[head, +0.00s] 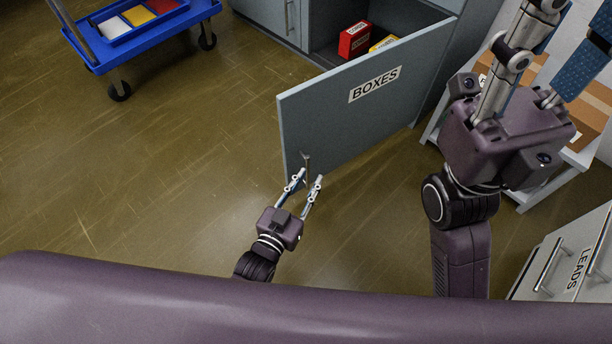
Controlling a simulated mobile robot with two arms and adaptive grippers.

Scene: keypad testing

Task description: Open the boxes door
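The grey door labelled BOXES (340,125) stands swung out from its cabinet (400,22), and the inside shows behind it. A small handle (307,160) sticks out near the door's free edge. My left gripper (311,177) is at this handle, its fingers apart with the tips close to it. I cannot tell whether they touch it. My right gripper (560,35) is raised at the upper right, close to the camera, with its fingers apart and nothing seen between them.
A red box (354,40) and a yellow box (383,43) sit inside the cabinet. A blue cart (97,62) with coloured bins stands upper left. A shelf with brown boxes (596,95) and LEADS drawers (565,262) are at right. Floor left of the door is clear.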

